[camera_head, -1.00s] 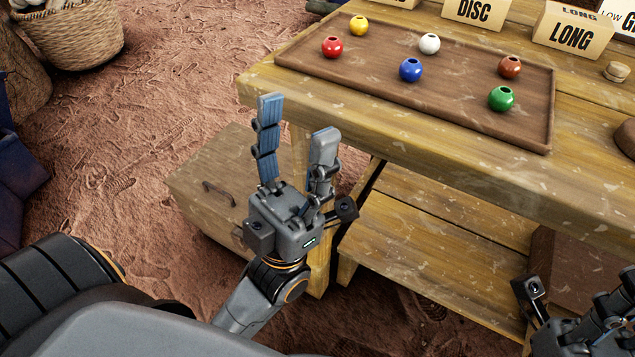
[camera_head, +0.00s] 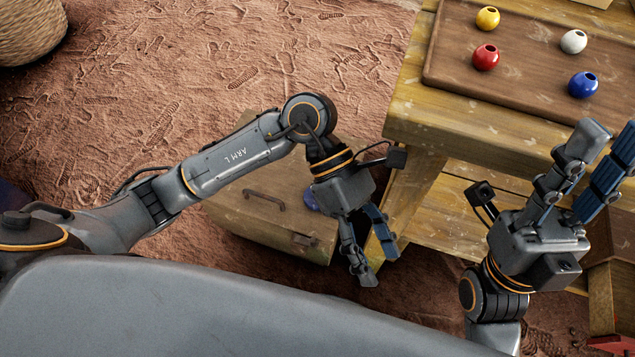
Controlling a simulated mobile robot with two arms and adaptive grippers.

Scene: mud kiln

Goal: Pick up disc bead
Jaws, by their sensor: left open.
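No bead here can be clearly told as the disc bead. Rounded beads stand on the brown tray (camera_head: 520,83): yellow (camera_head: 488,19), red (camera_head: 486,58), white (camera_head: 573,42) and blue (camera_head: 582,86). A small blue rounded thing (camera_head: 310,199) shows at the wooden drawer box (camera_head: 265,212), partly hidden by my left gripper; I cannot tell what it is. My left gripper (camera_head: 379,264) is open and empty, pointing down in front of the table's leg, well below the tray. My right gripper (camera_head: 608,150) points up with fingers apart, empty, in front of the table edge.
The wooden table (camera_head: 440,132) fills the upper right, with its near left corner and leg close to my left gripper. A woven basket (camera_head: 30,30) stands at the upper left. The reddish dirt floor (camera_head: 240,70) between them is clear.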

